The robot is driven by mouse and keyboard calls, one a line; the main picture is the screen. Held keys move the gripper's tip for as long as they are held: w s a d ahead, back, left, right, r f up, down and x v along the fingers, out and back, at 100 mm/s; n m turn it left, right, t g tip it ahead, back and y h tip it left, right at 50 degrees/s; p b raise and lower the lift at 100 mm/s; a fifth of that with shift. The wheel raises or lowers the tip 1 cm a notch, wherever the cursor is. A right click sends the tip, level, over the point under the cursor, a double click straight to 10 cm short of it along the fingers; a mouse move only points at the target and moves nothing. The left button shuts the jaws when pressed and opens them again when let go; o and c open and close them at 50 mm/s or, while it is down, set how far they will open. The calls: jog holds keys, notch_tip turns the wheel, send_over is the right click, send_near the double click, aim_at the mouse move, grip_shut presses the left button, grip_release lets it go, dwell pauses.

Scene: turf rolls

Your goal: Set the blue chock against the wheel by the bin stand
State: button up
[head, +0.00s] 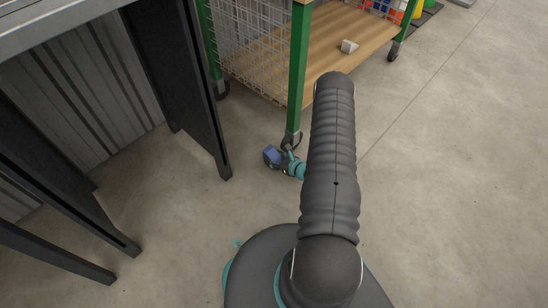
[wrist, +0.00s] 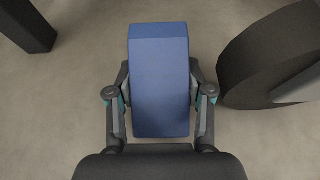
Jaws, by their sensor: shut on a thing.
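The blue chock (head: 271,156) is on the floor side of the green-posted cart, close to its near caster wheel (head: 291,141). In the wrist view the blue chock (wrist: 160,80) stands lengthwise between the fingers of my gripper (wrist: 160,100), which is shut on it. The dark wheel (wrist: 262,60) shows at right in that view, with a narrow strip of floor between it and the chock. I cannot tell whether the chock touches the floor. My arm hides part of my gripper (head: 284,161) in the head view.
A dark post (head: 205,120) of a black metal frame stands left of the chock; a dark leg (wrist: 28,25) shows top left in the wrist view. Open concrete floor lies at right.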

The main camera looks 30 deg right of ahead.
jog(key=shift+f+b, duration=0.55)
dwell(0.4)
jog(key=o, duration=1.4)
jog(key=shift+o, duration=0.2)
